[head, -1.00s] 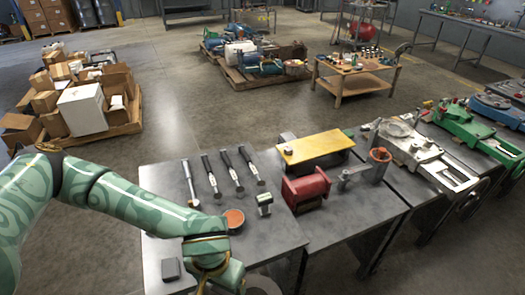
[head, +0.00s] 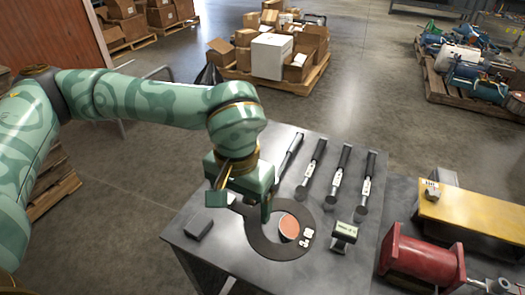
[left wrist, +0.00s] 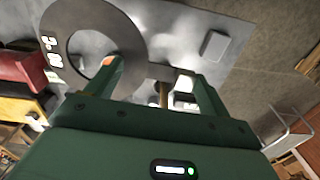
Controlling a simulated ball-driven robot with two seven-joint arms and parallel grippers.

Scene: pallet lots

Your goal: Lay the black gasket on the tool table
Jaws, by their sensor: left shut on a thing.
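The black gasket (head: 262,241) is a flat dark ring with a tab and white labels on its rim. My left gripper (head: 242,207) is shut on its tab side and holds it flat over the tool table (head: 232,263), near the table's left part. In the left wrist view the gasket (left wrist: 130,38) reaches out from between the fingers of my left gripper (left wrist: 152,78). My right gripper is not in view.
Several torque-wrench-like tools (head: 340,180) lie along the table's back. A small green-and-black gauge (head: 343,232) stands right of the gasket, a dark block (head: 199,225) left of it. A red vise-like part (head: 425,262) and a yellow plate (head: 470,212) are further right.

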